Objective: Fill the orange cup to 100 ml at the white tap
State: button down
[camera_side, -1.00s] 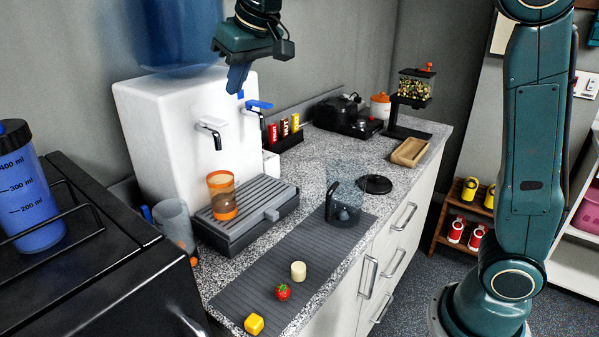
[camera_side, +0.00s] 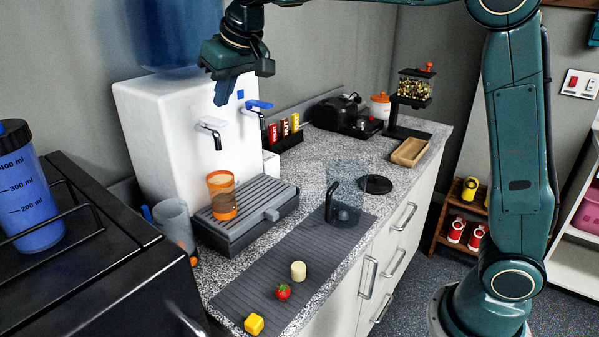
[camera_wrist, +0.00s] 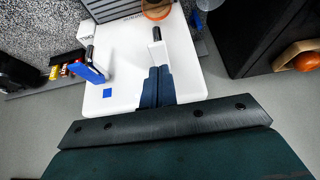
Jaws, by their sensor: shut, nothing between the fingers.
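The orange cup (camera_side: 222,196) stands upright on the grey drip tray, below the left tap. Its orange rim (camera_wrist: 155,14) shows at the top edge of the wrist view. I cannot tell its water level. The white tap (camera_side: 208,127) is the left one on the white dispenser (camera_side: 150,130), with a dark spout. In the wrist view its white lever (camera_wrist: 157,53) lies just beyond my fingertips. My gripper (camera_side: 221,101) is shut and empty, fingers pointing down above the white tap. In the wrist view the fingers (camera_wrist: 157,80) appear close to the lever; I cannot tell whether they touch.
The blue-levered tap (camera_side: 257,106) is just right of the white one. The drip tray (camera_side: 255,217) juts forward. A clear jug (camera_side: 347,205) stands on the grey mat, with small food pieces nearer. A clear cup (camera_side: 174,222) stands left of the tray.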

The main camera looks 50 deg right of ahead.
aim_at(219, 121)
jog(key=shift+x, duration=1.2)
jog(key=shift+f, duration=0.2)
jog(key=shift+f, duration=0.9)
jog(key=shift+r, duration=2.05)
jog(key=shift+s, duration=0.15)
